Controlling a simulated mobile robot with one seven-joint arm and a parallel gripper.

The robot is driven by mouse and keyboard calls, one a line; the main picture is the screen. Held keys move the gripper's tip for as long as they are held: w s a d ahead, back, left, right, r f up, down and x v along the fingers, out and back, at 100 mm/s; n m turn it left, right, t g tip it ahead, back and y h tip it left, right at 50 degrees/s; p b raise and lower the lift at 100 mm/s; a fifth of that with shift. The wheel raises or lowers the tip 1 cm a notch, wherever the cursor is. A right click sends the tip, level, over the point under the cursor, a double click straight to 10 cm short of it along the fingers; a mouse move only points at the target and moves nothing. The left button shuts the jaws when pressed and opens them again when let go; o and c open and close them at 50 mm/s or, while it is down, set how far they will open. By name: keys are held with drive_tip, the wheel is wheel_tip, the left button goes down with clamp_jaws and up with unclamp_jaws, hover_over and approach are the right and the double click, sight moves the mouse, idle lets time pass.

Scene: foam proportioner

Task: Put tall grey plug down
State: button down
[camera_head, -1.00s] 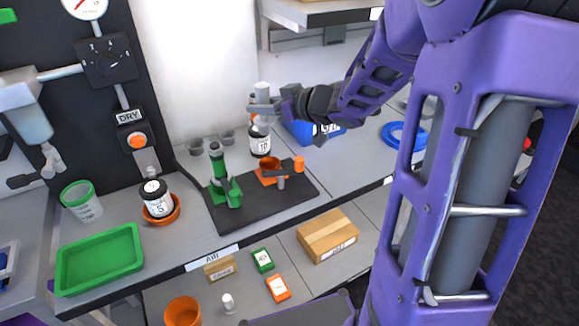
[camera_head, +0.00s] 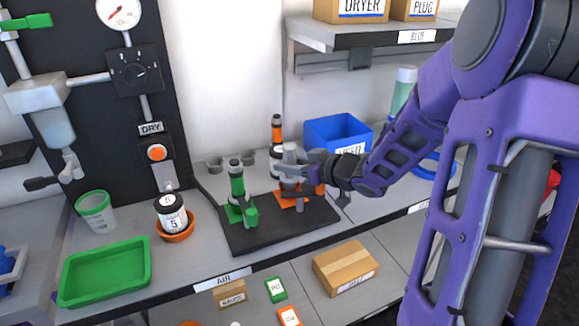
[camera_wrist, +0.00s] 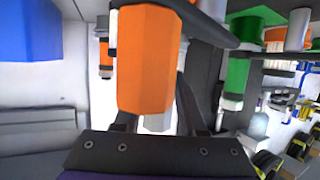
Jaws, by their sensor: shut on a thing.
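The tall grey plug (camera_head: 289,152) is upright in my gripper (camera_head: 293,169), which is shut on it. The plug stands over the orange holder (camera_head: 284,201) on the dark tray (camera_head: 270,236). My fingers and the plug hide most of the holder's top, so I cannot tell whether the plug touches it. In the wrist view, a big orange block (camera_wrist: 146,62) close to the camera covers most of the space between my fingers. A pale grey piece, likely the plug (camera_wrist: 157,123), shows below it.
A green tray (camera_head: 104,272) and a numbered bottle (camera_head: 171,213) are at left.

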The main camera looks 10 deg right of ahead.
drive_tip(key=shift+f+b, duration=0.3)
drive_tip(key=shift+f, duration=0.25)
drive_tip(key=shift+c, duration=2.4)
unclamp_jaws()
drive_tip(key=shift+r, duration=0.1)
drive_tip(key=shift+r, duration=0.3)
drive_tip(key=p+v, duration=0.4)
drive_tip(key=v, duration=0.8)
drive_tip(key=shift+r, duration=0.2)
